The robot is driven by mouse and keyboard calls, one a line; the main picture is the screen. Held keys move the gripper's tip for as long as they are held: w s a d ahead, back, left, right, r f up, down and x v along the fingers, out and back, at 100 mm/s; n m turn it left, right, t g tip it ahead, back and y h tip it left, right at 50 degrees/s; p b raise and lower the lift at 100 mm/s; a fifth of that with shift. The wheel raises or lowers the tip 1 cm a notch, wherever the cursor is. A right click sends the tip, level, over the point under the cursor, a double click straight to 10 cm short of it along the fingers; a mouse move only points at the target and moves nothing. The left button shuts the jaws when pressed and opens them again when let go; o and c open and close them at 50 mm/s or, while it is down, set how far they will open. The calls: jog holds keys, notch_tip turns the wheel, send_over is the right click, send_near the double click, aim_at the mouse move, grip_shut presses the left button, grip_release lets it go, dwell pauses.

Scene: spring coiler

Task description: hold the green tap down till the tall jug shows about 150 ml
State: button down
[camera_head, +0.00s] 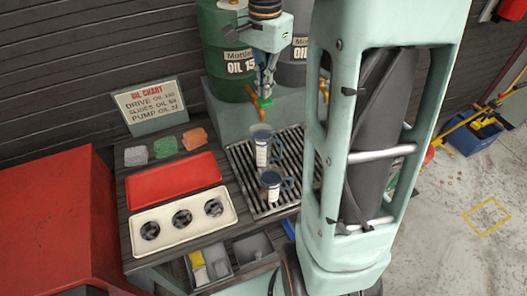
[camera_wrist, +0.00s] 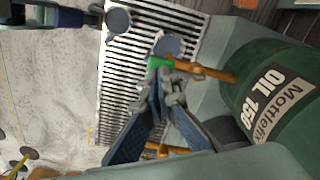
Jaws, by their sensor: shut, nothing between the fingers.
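My gripper (camera_head: 265,90) points down at the tap below the green oil drum (camera_head: 222,45), marked OIL 15-something, its fingers together and empty. The tap has a brass body and a green handle (camera_wrist: 157,62); in the wrist view the fingertips (camera_wrist: 168,78) are right beside that handle, but I cannot tell whether they press it. A white-labelled jug with a dark blue top (camera_head: 262,150) stands on the slatted grate (camera_head: 241,165) below the tap. A second, shorter-looking jug (camera_head: 271,186) stands nearer the front. Their fill levels are too small to read.
A grey drum (camera_head: 298,72) stands right of the green one, with an orange tap.

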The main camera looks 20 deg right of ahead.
jog(key=shift+f+b, duration=0.9)
jog(key=shift+f, duration=0.55)
dwell(4.9)
notch_tip(320, 180, up, 7)
jog(key=p, duration=0.6)
